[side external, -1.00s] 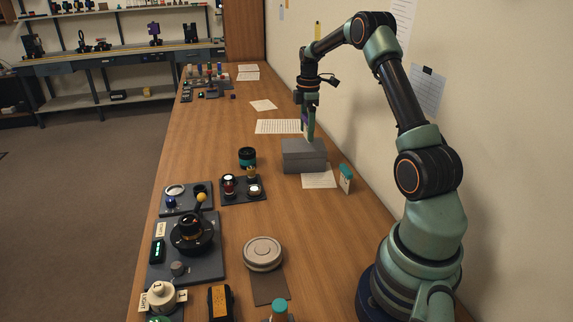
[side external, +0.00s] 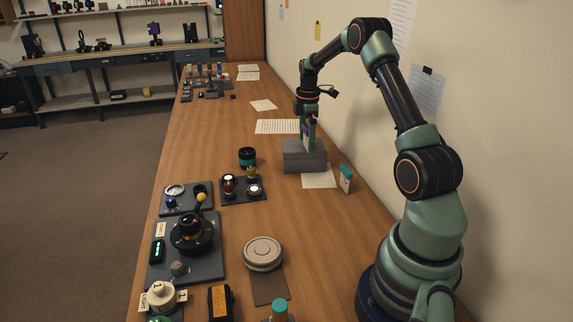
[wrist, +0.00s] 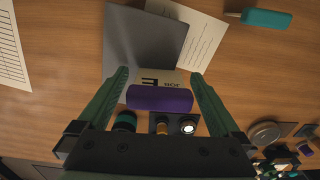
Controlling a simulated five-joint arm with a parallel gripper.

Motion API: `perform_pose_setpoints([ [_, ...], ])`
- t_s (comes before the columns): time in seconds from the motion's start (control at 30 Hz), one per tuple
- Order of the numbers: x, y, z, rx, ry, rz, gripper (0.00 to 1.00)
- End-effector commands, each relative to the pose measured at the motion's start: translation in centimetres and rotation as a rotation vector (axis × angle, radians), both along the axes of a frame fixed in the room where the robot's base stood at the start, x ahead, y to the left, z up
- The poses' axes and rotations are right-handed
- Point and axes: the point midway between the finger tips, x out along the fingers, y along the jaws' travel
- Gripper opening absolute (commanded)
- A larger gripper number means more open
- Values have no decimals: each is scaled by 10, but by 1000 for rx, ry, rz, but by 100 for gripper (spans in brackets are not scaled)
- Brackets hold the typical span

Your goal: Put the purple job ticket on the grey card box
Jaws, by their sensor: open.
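The grey card box (side external: 293,163) stands on the bench below my gripper; it also fills the upper middle of the wrist view (wrist: 135,45). My gripper (side external: 309,149) is at the box's top, pointing down, and its green fingers (wrist: 160,85) are open. The purple job ticket (wrist: 160,98) is between the fingers, with a small gap on each side. Its pale lettered part shows beyond the purple band. In the side view the ticket (side external: 305,131) looks upright at the box top, partly hidden by a finger; its contact with the box is hard to make out.
Bare bench lies between.

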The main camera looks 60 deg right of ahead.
Motion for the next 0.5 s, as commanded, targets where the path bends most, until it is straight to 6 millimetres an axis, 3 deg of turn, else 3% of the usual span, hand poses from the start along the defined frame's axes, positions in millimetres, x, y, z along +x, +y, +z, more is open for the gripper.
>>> perform_pose_setpoints([
  [0.17,1,-1,18,-4,-4,0,100],
  [0.5,1,-1,87,-4,-4,0,100],
])
